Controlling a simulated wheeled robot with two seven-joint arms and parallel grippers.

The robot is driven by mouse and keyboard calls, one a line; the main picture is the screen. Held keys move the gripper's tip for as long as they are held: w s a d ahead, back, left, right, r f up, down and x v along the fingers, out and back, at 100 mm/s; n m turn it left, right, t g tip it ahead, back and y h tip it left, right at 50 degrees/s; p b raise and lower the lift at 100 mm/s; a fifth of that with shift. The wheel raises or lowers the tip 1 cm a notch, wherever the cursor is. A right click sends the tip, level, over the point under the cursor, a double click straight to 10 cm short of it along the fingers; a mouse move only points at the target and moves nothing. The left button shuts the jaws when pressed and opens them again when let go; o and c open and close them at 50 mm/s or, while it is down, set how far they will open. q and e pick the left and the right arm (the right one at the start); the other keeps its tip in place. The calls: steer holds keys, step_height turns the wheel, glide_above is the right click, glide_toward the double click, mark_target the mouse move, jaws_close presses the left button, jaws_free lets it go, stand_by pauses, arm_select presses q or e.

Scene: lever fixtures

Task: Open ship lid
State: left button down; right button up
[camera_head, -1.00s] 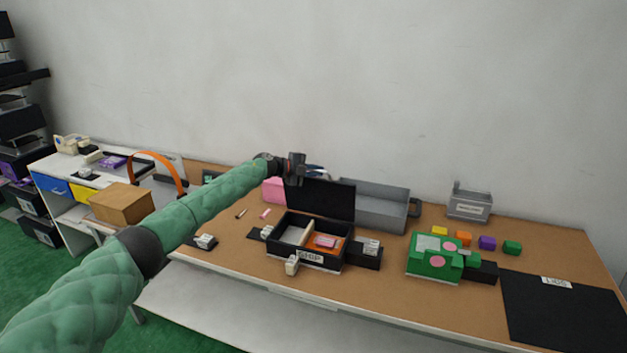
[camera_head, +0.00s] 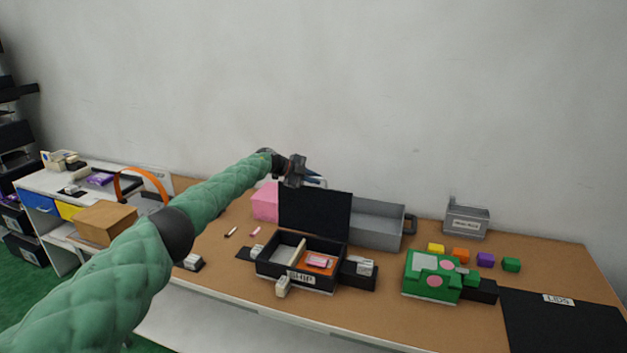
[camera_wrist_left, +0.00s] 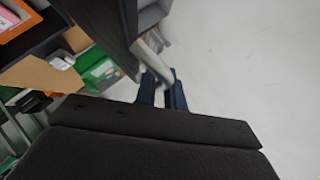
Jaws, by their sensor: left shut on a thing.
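The ship box (camera_head: 268,268) is a black open box with a SHIP label on its front, on the brown table. Its black lid (camera_head: 315,212) stands up at the box's back edge, and the inside of the box shows. My left gripper (camera_head: 314,181) is at the lid's top edge, coming in from the left. In the left wrist view its two dark blue fingers (camera_wrist_left: 163,90) are close together beside the dark lid (camera_wrist_left: 98,28), shut on it; the exact contact is hard to see. My right gripper is not in view.
The box holds an orange and pink item (camera_head: 319,261). A pink block (camera_head: 265,202) and a grey tray (camera_head: 378,225) stand behind it. A green box (camera_head: 418,286), coloured cubes and a black LIDS mat (camera_head: 560,325) lie to the right. The wall is close behind.

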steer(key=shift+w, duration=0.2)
arm_select(q)
steer(key=c, duration=1.8)
jaws_free()
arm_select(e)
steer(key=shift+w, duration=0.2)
arm_select(q)
steer(key=shift+o, duration=0.2)
steer(key=shift+s+a+r, duration=0.1)
steer(key=shift+a, duration=0.25)
steer(key=shift+s+a+r+b, duration=0.1)
steer(key=shift+a+r+b, duration=0.05)
steer(key=shift+a+b, duration=0.2)
steer(key=b+v, duration=0.2)
steer(key=v, duration=0.4)
steer(key=shift+r, duration=0.2)
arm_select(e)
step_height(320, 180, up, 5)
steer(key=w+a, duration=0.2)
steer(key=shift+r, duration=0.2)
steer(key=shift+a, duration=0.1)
